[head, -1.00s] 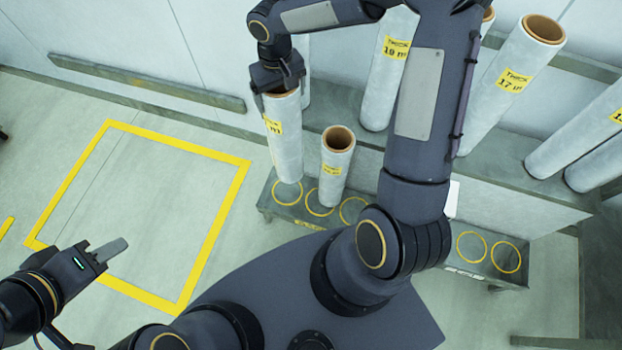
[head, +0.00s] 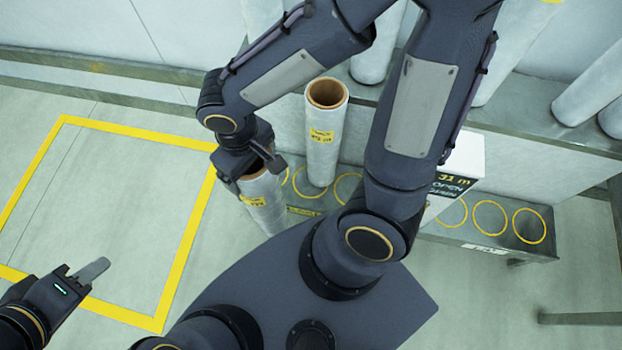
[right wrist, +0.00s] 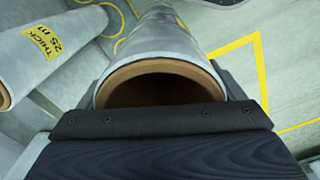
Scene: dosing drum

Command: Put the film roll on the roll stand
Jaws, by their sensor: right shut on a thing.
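My right gripper (head: 255,165) is shut on the top rim of a pale grey film roll (head: 264,212) with a brown core and a yellow label. The roll hangs nearly upright at the near left side of the roll stand (head: 400,222), a low grey bench with yellow rings. Its lower end is hidden by my base. In the right wrist view the roll's open core (right wrist: 160,88) lies between the fingers. Another roll (head: 321,150) stands upright on the stand; its label reads "THICK 25 m" in the wrist view (right wrist: 45,45). My left gripper (head: 82,277) is low at the left, away from the rolls; its opening is unclear.
Several other rolls (head: 590,85) stand on a shelf along the wall. A white box (head: 458,160) marked "31 m OPEN" is behind my right arm. Empty rings (head: 490,217) show at the stand's right end. A yellow-outlined floor square (head: 175,255) is clear.

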